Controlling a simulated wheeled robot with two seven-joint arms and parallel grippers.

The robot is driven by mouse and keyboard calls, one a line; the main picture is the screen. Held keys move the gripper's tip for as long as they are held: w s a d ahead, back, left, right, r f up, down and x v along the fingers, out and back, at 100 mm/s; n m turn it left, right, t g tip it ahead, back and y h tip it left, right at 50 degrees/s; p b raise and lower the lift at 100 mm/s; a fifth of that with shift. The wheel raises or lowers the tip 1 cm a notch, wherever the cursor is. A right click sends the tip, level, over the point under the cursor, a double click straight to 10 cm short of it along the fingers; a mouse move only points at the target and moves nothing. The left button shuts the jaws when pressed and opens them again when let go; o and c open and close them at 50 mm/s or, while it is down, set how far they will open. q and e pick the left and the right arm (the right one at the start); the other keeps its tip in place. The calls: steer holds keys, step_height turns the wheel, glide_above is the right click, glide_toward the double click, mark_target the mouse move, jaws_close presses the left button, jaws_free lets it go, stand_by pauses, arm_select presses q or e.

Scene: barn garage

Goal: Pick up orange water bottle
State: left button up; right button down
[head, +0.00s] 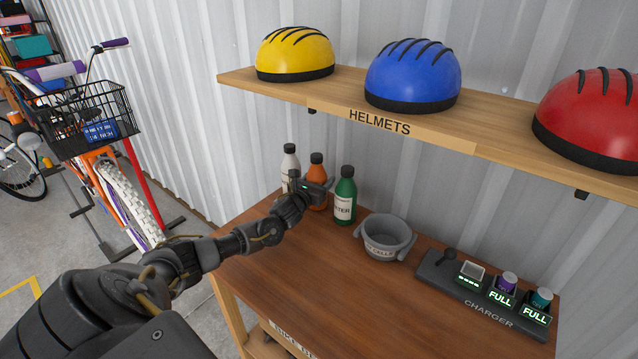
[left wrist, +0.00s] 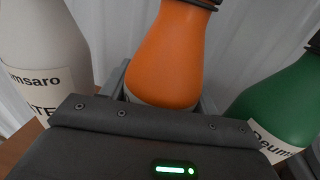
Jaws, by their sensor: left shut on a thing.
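The orange water bottle (head: 316,172) stands upright at the back of the wooden table, between a white bottle (head: 290,163) and a green bottle (head: 345,200). My left gripper (head: 318,190) reaches it from the front and is shut on it. In the left wrist view the orange bottle (left wrist: 172,55) rises between the fingers, its lower part hidden by the gripper body. The white bottle (left wrist: 38,60) is close on the left and the green bottle (left wrist: 280,108) close on the right. My right gripper is not in view.
A grey bucket (head: 384,238) and a charger (head: 480,291) are on the table (head: 300,270) to the right. A shelf (head: 400,117) with yellow, blue and red helmets hangs above. A bicycle (head: 115,185) stands at the left.

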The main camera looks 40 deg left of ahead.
mark_target(310, 173)
arm_select(q)
steer(key=shift+r, duration=0.45)
steer(key=s+r, duration=0.1)
steer(key=r, duration=0.1)
steer(key=s+r+b, duration=0.1)
steer(key=r, duration=0.1)
steer(key=s+r+b, duration=0.1)
steer(key=s+r, duration=0.1)
steer(key=shift+a+r, duration=0.15)
steer(key=shift+r, duration=0.1)
steer(key=s+r+b, duration=0.2)
steer(key=s+r, duration=0.3)
steer(key=s, duration=0.5)
steer(key=shift+a+r+b, duration=0.25)
steer(key=shift+a+b, duration=0.05)
